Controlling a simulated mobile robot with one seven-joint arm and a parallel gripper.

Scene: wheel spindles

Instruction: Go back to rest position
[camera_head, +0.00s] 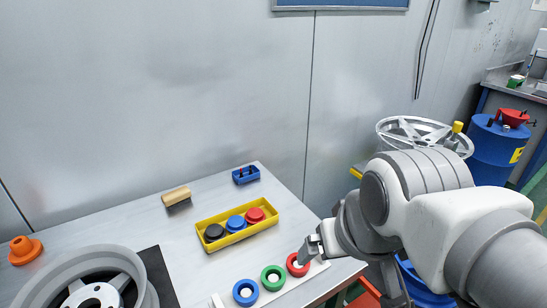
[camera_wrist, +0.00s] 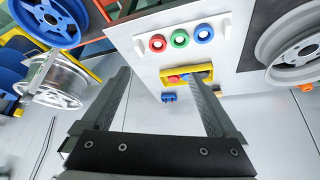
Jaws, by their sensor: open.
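My gripper (camera_wrist: 161,100) is open and empty in the wrist view, its two dark fingers spread apart. In the head view my gripper (camera_head: 308,250) is at the table's right front, near the red ring (camera_head: 297,264); the arm partly hides its fingers. The red ring, a green ring (camera_head: 272,278) and a blue ring (camera_head: 245,292) stand in a row on a white holder (camera_head: 217,301). A yellow tray (camera_head: 229,241) behind them holds a black, a blue and a red round part.
A grey wheel rim (camera_head: 62,279) lies on a dark mat at the table's left front. An orange part (camera_head: 24,250), a wooden-topped brush (camera_head: 176,196) and a small blue block (camera_head: 245,174) are farther back. A wall runs behind; a blue barrel (camera_head: 495,150) stands right of the table.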

